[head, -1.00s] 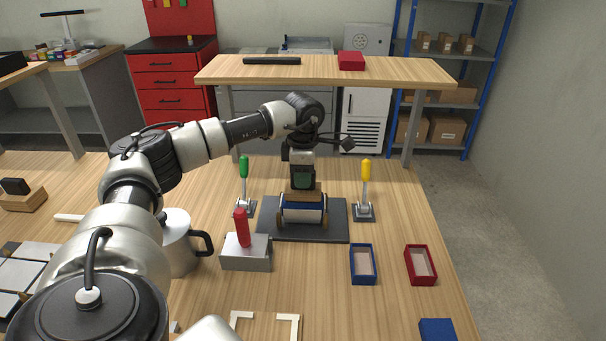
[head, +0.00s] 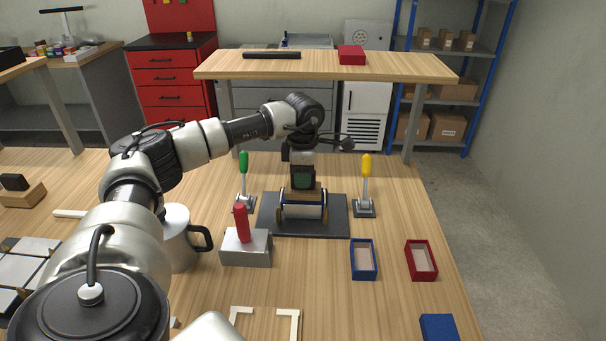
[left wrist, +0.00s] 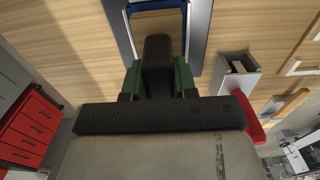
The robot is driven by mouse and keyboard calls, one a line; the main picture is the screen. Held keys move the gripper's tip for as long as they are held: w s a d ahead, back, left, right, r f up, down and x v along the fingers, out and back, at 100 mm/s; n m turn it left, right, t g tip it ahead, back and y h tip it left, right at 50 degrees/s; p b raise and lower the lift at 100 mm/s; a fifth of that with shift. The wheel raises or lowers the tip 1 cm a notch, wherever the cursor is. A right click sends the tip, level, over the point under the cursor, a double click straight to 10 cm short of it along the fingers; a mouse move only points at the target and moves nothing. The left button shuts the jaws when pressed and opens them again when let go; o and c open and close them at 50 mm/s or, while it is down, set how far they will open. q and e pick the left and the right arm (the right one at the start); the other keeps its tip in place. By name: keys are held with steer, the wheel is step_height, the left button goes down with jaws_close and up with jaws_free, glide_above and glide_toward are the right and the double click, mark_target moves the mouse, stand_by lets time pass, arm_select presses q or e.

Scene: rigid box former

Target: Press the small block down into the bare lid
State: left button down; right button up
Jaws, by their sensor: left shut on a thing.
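My left gripper (head: 302,183) is shut on the small block (head: 304,190), over the former in the middle of the table. The block has a wooden lower part and a dark grip, which shows between the green fingers in the left wrist view (left wrist: 158,62). The former (head: 302,213) has a pale body with wooden side pieces and stands on a dark plate (head: 268,222). A blue-rimmed lid (left wrist: 131,38) shows around the block in the left wrist view. The block's lower face is hidden, so I cannot tell how deep it sits. My right gripper is not in view.
Green (head: 244,163) and yellow (head: 366,167) lever handles stand either side of the former. A grey block with a red handle (head: 241,222) and a grey mug (head: 177,240) are front left. Blue (head: 363,259) and red (head: 421,260) open boxes lie front right.

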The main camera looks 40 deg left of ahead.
arm_select(q)
steer(key=shift+f+b, duration=0.5)
steer(key=shift+f, duration=0.5)
stand_by(0.4)
steer(key=shift+s+d+f, duration=0.15)
steer(key=shift+s+f, duration=0.05)
steer(key=shift+f, duration=0.1)
stand_by(1.1)
steer(key=shift+r, duration=0.15)
steer(key=shift+w+r+p, duration=0.15)
steer(key=shift+r+p, duration=0.5)
steer(key=shift+r, duration=0.05)
steer(key=shift+r+p, duration=2.25)
steer(key=shift+r, duration=0.85)
